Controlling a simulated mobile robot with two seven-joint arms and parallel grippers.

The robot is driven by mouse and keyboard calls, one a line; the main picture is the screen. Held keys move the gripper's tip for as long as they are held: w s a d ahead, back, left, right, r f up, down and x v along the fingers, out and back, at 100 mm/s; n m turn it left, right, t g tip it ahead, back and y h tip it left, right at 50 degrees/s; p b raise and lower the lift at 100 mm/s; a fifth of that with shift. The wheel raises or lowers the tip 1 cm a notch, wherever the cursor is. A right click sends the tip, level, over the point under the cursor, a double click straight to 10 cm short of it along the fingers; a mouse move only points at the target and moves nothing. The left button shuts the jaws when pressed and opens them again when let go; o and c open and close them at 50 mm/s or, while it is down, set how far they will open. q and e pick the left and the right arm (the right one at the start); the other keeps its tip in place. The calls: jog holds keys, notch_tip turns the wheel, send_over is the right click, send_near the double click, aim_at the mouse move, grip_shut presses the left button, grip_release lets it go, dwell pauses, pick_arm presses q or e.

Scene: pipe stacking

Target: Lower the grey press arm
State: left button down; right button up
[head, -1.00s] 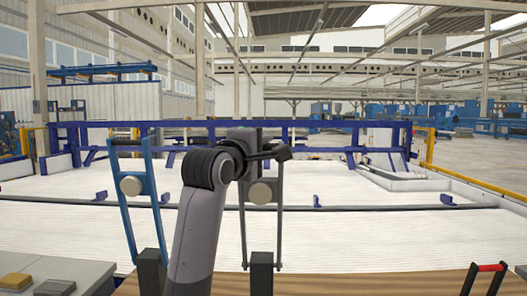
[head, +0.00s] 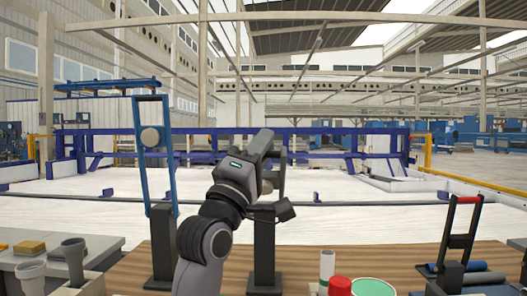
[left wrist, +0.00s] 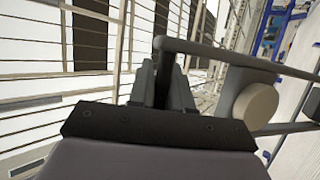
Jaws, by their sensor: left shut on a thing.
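The grey press arm (head: 283,172) is a frame with a round pale knob (head: 267,187), above a dark upright stand (head: 264,245) in the head view. Its top sits clearly lower than that of the upright blue press arm (head: 169,183), so it looks tilted. My left gripper (head: 272,152) is at its top bar and hides much of the frame. In the left wrist view my left gripper (left wrist: 164,78) is shut on the bar of the grey arm (left wrist: 215,55), with the knob (left wrist: 257,103) to the right. My right gripper is not in view.
A red-handled black frame (head: 460,235) stands at the right by dark cylinders. A white-green tube (head: 327,268), a red cap (head: 340,285) and a green disc (head: 373,287) are at the front. Grey cups (head: 73,260) stand at the left. Brown tabletop shows between.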

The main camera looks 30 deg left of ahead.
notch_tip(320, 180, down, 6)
jog(key=b, duration=0.5)
pick_arm(q)
jog(key=s+d+f+m+h+b, duration=0.1)
jog(key=s+f+b, duration=0.1)
jog(key=f, duration=0.7)
jog(key=s+d+f+m+t+h+b, duration=0.1)
jog(key=s+d+f+b, duration=0.1)
jog(key=f, duration=0.8)
jog(key=shift+s+d+f+b, duration=0.2)
jog(key=shift+s+b, duration=0.55)
jog(key=shift+s, duration=0.55)
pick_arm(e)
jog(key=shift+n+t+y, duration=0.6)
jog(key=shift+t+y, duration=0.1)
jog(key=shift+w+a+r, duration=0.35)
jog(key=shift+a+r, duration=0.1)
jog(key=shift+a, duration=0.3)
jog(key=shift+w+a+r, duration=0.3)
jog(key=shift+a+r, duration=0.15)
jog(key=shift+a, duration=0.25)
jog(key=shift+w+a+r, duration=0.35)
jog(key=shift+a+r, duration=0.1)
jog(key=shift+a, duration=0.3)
pick_arm(q)
jog(key=shift+f, duration=0.1)
